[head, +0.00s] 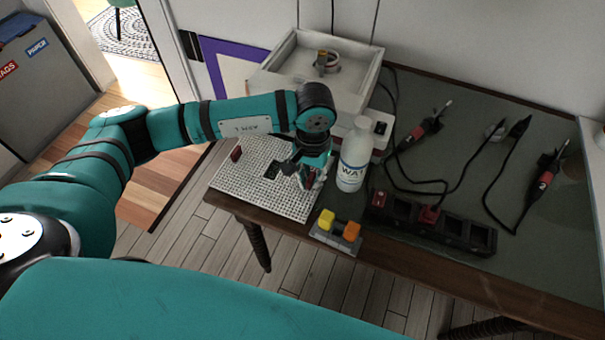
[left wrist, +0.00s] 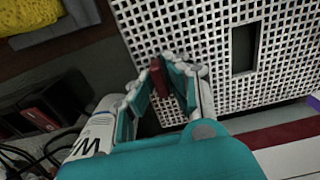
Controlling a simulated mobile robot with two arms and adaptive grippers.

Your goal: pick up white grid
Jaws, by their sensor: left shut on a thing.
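The white grid (head: 255,187) is a flat perforated board at the left end of the table, with a dark rectangular slot near its middle. A small dark red block (head: 236,153) stands at its left edge. My left gripper (head: 311,180) is at the grid's right edge, beside the bottle. In the left wrist view, the gripper (left wrist: 168,88) is shut on a dark red handle (left wrist: 158,76) at the edge of the grid (left wrist: 195,30). I cannot tell whether the grid is lifted off the table. My right gripper is not in view.
A white water bottle (head: 354,158) stands close right of my left gripper. A holder with yellow and orange pieces (head: 336,238) sits at the front edge. A black power strip (head: 430,224), cables and soldering irons lie right. A white box (head: 275,80) stands behind.

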